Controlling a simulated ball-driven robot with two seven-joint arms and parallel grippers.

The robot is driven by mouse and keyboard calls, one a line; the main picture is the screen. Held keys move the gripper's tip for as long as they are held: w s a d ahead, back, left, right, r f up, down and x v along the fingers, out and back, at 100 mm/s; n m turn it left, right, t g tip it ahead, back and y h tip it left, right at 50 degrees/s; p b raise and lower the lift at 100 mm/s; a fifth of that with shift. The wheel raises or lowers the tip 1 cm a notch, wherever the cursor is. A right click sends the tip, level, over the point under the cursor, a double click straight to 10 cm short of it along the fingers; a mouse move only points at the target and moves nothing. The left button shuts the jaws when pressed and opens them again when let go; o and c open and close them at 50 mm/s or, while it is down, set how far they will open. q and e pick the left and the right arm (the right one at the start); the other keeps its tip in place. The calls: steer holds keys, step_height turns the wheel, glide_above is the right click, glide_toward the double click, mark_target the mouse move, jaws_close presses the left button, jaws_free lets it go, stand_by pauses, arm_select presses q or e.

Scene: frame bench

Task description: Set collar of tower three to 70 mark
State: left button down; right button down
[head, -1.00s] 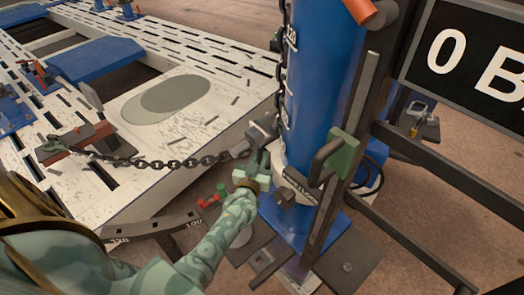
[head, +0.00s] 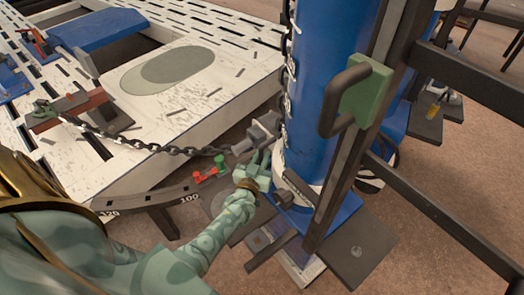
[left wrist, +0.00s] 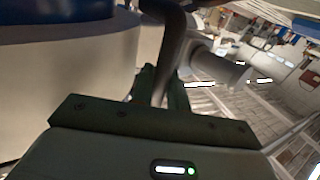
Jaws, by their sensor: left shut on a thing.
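The blue tower (head: 325,100) stands at centre right on a blue base plate. A pale collar (head: 279,172) rings its foot and shows as a large curved white surface in the left wrist view (left wrist: 75,85). My left gripper (head: 262,167) is at the collar's left side. In the left wrist view its green fingers are shut on a dark bent handle (left wrist: 172,45) beside the collar. A curved scale (head: 150,203) at lower left reads 120 and 100. The 70 mark is not readable here. My right gripper is out of view.
A chain (head: 150,146) runs from the slotted white frame bench (head: 215,100) to a grey fitting (head: 257,135) by the tower. A dark upright with a green block and black handle (head: 345,100) stands at right, with dark rails (head: 470,80) beyond.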

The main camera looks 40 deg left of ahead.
arm_select(q)
steer(key=shift+w+r, duration=0.1)
steer(key=shift+r, duration=0.05)
steer(key=c, duration=1.7)
jaws_free()
